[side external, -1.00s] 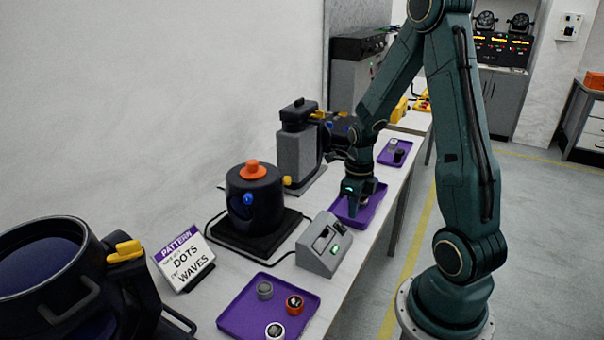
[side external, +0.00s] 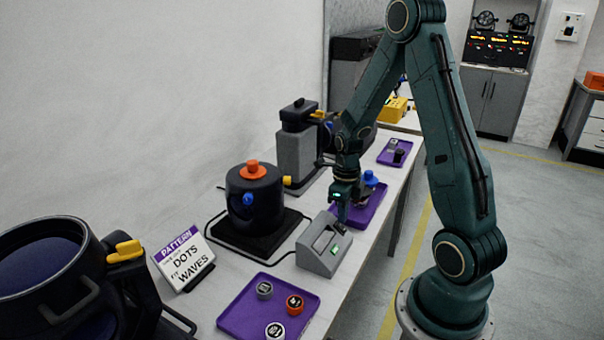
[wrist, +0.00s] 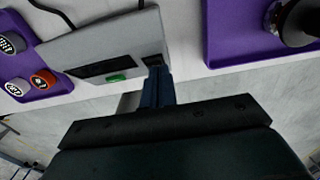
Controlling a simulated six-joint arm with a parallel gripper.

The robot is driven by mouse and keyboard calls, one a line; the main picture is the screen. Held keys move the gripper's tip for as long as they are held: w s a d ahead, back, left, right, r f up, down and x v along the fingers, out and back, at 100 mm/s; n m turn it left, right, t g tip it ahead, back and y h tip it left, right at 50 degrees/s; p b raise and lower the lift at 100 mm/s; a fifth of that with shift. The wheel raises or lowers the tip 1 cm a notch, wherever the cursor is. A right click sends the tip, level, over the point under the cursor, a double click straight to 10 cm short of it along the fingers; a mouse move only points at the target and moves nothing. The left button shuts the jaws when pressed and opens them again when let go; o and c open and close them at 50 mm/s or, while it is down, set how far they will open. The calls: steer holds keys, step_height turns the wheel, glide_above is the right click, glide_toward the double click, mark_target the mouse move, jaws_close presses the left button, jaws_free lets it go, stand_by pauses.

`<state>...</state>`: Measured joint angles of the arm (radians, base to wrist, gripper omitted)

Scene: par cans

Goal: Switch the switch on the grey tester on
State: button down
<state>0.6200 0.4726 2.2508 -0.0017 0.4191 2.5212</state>
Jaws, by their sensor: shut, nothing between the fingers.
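The grey tester (side external: 318,262) stands on the bench, with a dark slot and a lit green patch (side external: 336,250) on its sloped face. In the wrist view the tester (wrist: 95,40) lies ahead of the fingers, the green patch (wrist: 115,78) to their left. My gripper (side external: 343,222) is shut and empty, pointing down at the tester's far end. In the wrist view its fingertips (wrist: 156,72) are at a small dark part on the tester's face, probably the switch, which they mostly hide. I cannot tell whether they touch it, or the switch's position.
A purple tray (side external: 376,212) with a blue-topped item (side external: 370,178) lies just behind my gripper. A nearer purple tray (side external: 238,318) holds small round pieces. A black pot (side external: 254,205) with an orange knob stands left of the tester, its cable (side external: 282,258) running close by.

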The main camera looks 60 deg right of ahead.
steer(key=shift+w+f+g, duration=0.25)
steer(key=shift+w+g, duration=0.2)
steer(key=shift+g, duration=0.05)
steer(key=shift+s, duration=0.25)
steer(key=shift+s, duration=0.6)
steer(key=shift+r, duration=0.15)
steer(key=shift+s+r, duration=0.5)
steer(key=shift+r, duration=0.2)
steer(key=r, duration=0.2)
step_height(320, 180, up, 9)
glide_above(351, 236)
steer(key=w, duration=0.2)
steer(key=shift+w+a+r, duration=0.1)
steer(key=shift+w+r, duration=0.1)
